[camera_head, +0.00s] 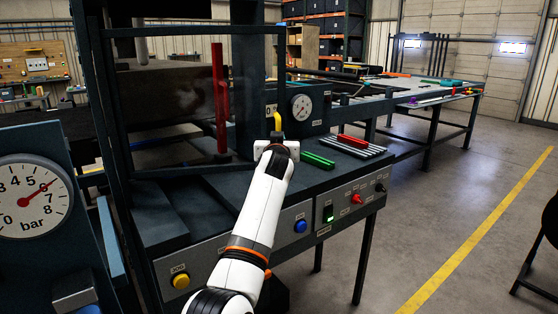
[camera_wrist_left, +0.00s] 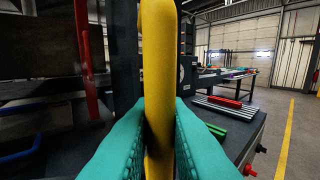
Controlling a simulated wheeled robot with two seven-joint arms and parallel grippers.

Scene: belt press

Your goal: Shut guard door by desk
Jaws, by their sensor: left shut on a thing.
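A guard door (camera_head: 112,110) with a dark frame and a clear panel stands at the front of the press, left of centre in the head view. A yellow handle (camera_head: 278,123) stands upright at the right of the press; its joint to the door frame is not clear to me. My left gripper (camera_head: 276,139) is shut on this handle. In the left wrist view, the teal fingers (camera_wrist_left: 159,140) press on both sides of the yellow handle (camera_wrist_left: 158,60). My right gripper is not in view.
A red upright bar (camera_head: 219,100) stands behind the panel. A dial gauge (camera_head: 301,107) is just right of the handle. Green (camera_head: 318,160) and red (camera_head: 353,141) bars lie on the desk top. A large bar gauge (camera_head: 32,197) stands at left.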

